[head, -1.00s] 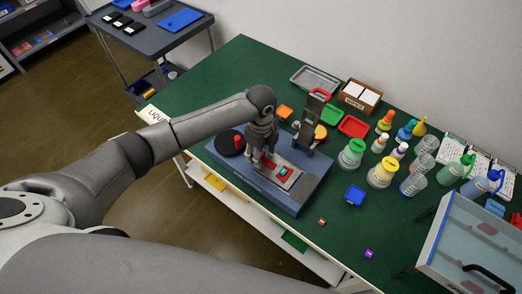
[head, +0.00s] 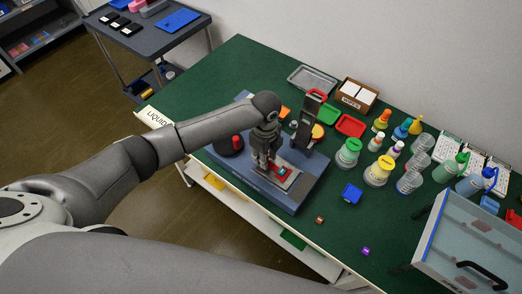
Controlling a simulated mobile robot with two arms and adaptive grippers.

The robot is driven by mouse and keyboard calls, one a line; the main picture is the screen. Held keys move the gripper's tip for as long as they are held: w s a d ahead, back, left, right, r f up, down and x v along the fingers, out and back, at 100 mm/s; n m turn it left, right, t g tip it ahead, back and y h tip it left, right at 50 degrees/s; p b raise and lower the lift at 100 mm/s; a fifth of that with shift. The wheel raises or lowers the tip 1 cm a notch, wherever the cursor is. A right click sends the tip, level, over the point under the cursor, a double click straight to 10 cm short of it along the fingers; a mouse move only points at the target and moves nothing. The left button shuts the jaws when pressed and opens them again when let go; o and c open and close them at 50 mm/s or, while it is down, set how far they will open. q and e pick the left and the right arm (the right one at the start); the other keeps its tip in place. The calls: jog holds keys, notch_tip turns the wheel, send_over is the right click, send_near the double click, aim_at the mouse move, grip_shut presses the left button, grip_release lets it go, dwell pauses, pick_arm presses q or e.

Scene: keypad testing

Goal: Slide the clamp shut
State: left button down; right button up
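The test fixture (head: 301,206) is a blue-grey base on the green table. On it are a red knob (head: 237,141) on a black round part, an upright dark press with a red top (head: 310,115), and a light plate (head: 291,182) holding a small red and teal item (head: 283,171). The clamp cannot be told apart clearly among these parts. My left gripper (head: 263,168) points down over the fixture, at the left edge of the plate. Its fingers hide part of the plate, and contact and finger gap are too small to tell. My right gripper is not in view.
Red (head: 351,126) and green trays, a wipes box (head: 357,95) and several bottles stand behind and right of the fixture. The table's front edge runs close to the fixture.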

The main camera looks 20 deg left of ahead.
pick_arm(q)
jog(key=c, duration=1.1)
grip_release()
notch_tip(320, 180, up, 12)
jog(key=shift+r, duration=0.1)
jog(key=shift+s+d, duration=0.1)
jog(key=shift+d, duration=0.05)
